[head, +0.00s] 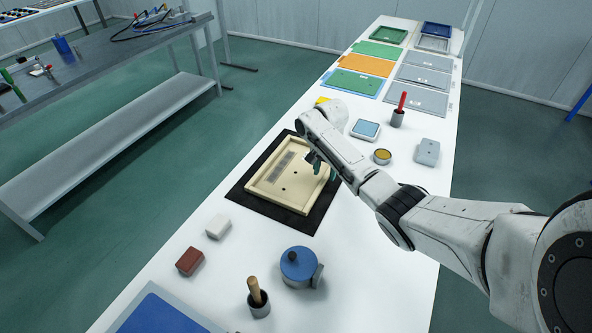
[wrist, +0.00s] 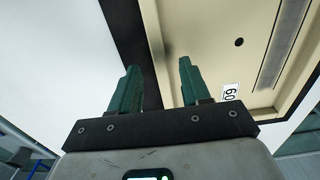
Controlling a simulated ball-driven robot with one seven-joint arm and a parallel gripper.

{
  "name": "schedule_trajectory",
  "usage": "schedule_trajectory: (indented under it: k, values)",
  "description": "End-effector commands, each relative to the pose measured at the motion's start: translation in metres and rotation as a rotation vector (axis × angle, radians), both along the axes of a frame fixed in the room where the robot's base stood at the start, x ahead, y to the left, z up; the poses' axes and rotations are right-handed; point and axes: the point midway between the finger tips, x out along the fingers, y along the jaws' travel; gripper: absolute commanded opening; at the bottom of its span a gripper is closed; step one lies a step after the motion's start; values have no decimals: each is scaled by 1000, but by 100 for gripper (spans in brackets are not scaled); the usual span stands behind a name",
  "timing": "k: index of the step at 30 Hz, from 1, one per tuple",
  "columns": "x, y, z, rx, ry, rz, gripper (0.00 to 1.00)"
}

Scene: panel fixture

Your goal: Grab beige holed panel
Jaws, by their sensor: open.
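The beige holed panel (head: 272,191) lies on a black mat (head: 238,192) on the white table. It is a shallow tray shape with a raised rim, a grey strip and small dark holes. In the wrist view the panel (wrist: 205,50) shows its rim, one hole, the grey strip and a label reading "60". My gripper (head: 316,163) is over the panel's far right part in the head view, and my arm hides that corner. In the wrist view my gripper (wrist: 161,75) has its two green fingers apart, with the panel's rim edge showing between them. I see no contact.
A blue lidded pot (head: 299,266), a cup with a wooden handle (head: 257,297), a red block (head: 189,261) and a white block (head: 218,227) stand on the near side. A yellow-topped tin (head: 382,156) and a grey block (head: 427,151) stand right of my gripper. Coloured panels (head: 366,64) lie at the far end.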

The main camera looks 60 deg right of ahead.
Motion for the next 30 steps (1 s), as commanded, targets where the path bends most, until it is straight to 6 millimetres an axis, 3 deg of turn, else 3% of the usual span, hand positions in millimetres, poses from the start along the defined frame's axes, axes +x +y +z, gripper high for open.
schedule_trajectory:
  k: [6, 14, 27, 30]
  values:
    - [0, 0, -22, -1, 0, 0, 47]
    - [0, 0, -23, -1, 0, 0, 46]
    - [0, 0, -23, -1, 0, 0, 4]
    - [0, 0, -23, -1, 0, 1, 0]
